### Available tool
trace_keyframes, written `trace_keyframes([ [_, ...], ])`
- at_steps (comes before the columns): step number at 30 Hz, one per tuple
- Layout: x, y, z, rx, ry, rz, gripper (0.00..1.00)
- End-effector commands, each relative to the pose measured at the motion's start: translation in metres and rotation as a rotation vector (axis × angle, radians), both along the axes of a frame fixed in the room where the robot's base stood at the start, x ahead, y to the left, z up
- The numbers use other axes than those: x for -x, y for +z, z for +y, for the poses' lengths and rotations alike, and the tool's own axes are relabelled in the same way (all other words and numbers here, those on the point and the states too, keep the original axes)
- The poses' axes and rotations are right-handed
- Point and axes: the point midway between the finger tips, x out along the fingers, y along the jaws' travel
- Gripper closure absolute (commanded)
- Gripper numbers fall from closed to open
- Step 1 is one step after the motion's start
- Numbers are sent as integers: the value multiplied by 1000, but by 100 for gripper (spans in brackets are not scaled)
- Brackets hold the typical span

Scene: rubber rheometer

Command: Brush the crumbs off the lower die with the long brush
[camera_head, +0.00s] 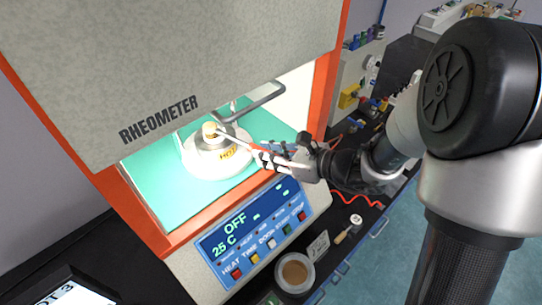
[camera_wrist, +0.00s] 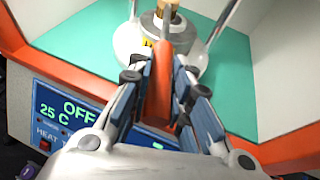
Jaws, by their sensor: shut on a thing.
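The long brush has an orange handle (camera_wrist: 159,88), a pale shaft and a tan bristle head (camera_head: 209,130). My gripper (camera_head: 268,158) is shut on the handle, with one finger on each side of it in the wrist view (camera_wrist: 161,78). The brush reaches into the open chamber. Its bristle head is at the top of the lower die (camera_head: 212,143), a grey stepped cylinder on a round white base with a yellow HOT label (camera_head: 228,153). In the wrist view the die (camera_wrist: 176,24) is partly hidden behind the brush. I cannot make out crumbs or tell whether the bristles touch the die.
The rheometer's grey upper housing (camera_head: 170,60) hangs over the chamber, framed by orange posts (camera_head: 325,85). A grey bar handle (camera_head: 262,95) is close above the brush. The control panel (camera_head: 250,228) reads OFF, 25 C. A round cup (camera_head: 295,272) stands on the bench in front.

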Motion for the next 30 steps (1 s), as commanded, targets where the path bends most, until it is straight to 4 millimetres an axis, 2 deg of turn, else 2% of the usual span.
trace_keyframes([
  [11, -13, 0, 16, -1, 0, 0, 100],
  [30, 7, -2, -7, 0, 1, 2, 100],
])
